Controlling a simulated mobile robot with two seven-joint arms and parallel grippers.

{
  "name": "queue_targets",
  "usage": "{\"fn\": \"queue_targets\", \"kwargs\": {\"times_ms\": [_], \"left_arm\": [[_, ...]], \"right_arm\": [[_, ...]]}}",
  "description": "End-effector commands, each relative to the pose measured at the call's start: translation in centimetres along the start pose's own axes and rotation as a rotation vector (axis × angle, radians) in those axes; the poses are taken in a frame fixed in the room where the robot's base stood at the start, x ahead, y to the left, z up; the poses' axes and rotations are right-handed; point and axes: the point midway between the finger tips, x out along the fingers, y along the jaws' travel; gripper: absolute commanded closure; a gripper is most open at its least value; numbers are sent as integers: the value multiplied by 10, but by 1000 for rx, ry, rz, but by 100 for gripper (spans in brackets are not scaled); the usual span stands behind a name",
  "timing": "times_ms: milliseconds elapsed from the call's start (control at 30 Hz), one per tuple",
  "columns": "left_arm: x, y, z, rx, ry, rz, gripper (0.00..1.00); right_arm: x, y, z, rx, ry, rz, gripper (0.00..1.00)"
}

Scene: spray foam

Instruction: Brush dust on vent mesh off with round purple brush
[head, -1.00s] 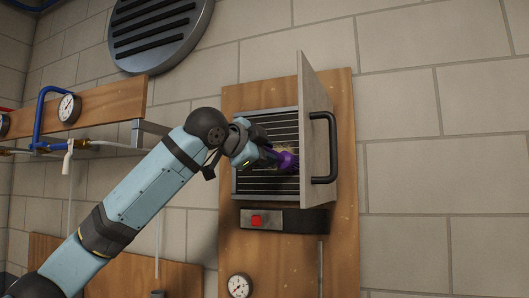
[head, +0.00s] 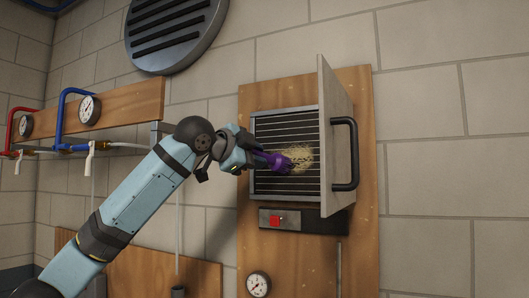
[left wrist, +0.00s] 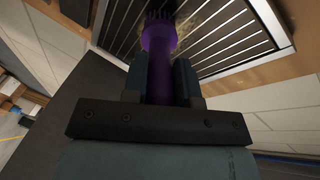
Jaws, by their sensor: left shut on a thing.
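The round purple brush (head: 277,163) is held in my left gripper (head: 256,158), with its bristle end towards the vent. In the left wrist view the purple brush (left wrist: 161,50) sits between the two fingers of my left gripper (left wrist: 161,78), its bristles over the slats. The vent mesh (head: 268,128) is a metal frame with dark horizontal slats. Tan dust (head: 300,156) lies on the mesh just right of the brush tip and also shows in the left wrist view (left wrist: 207,20). I cannot tell whether the bristles touch the mesh. My right gripper is not in view.
A hinged door (head: 336,130) with a black handle (head: 351,155) stands open at the vent's right side. Below is a panel with a red button (head: 275,221). A gauge (head: 258,284) is lower, and pipes with gauges (head: 89,109) are at left.

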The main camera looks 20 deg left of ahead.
Motion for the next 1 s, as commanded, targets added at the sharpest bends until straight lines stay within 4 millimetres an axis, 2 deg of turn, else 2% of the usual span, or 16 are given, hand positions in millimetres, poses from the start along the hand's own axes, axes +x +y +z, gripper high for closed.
{"fn": "queue_targets", "kwargs": {"times_ms": [267,633,1000], "left_arm": [[-3,-5,9,-1,1,0,97],[-11,-16,35,-1,1,-1,97],[-13,-30,30,0,1,-1,97]], "right_arm": [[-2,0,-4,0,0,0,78],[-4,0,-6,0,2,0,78],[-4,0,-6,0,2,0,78]]}}
